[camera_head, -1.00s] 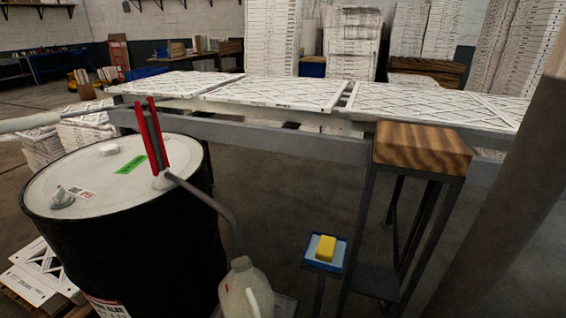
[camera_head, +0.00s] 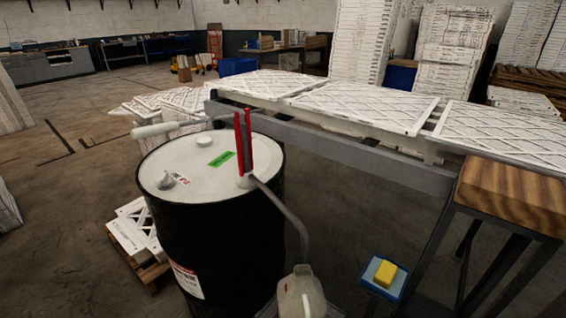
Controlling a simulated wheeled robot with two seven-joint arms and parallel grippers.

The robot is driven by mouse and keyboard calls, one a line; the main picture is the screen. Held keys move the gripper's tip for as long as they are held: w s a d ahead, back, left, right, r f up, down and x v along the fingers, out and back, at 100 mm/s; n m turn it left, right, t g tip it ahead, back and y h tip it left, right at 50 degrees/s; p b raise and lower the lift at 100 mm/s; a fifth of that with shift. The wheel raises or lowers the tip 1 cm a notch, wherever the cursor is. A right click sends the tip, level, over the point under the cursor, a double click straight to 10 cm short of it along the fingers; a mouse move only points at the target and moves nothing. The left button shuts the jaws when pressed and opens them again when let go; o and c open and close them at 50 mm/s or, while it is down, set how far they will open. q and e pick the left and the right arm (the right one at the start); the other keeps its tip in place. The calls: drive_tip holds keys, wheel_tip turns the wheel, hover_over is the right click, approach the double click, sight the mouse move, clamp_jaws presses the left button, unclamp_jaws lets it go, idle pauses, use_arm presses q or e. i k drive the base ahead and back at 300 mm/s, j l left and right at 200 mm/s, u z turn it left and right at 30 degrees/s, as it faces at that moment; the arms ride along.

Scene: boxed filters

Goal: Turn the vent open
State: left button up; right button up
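A black drum (camera_head: 215,235) with a white lid (camera_head: 200,190) stands left of centre. A small grey knob-like fitting (camera_head: 167,181), which looks like the vent, sits at the lid's left front edge beside a small red and white label (camera_head: 181,178). Whether it is open or shut cannot be told. A round white cap (camera_head: 204,141) is at the lid's back, and a green label (camera_head: 222,159) lies near the middle. A red pump (camera_head: 243,145) stands upright on the lid's right side. Neither of my grippers is in view.
The pump's pale handle (camera_head: 155,130) reaches left over the lid's back. Its grey spout (camera_head: 285,212) bends down to a beige jug (camera_head: 300,295). A rack with white filters (camera_head: 360,105), a wooden-topped stand (camera_head: 515,195) and a yellow sponge (camera_head: 385,273) are right. Left floor is open.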

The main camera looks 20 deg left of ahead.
sight(164, 182)
drive_tip(key=u, duration=1.45)
drive_tip(key=i+j+z, duration=0.3)
drive_tip(key=j, duration=0.1)
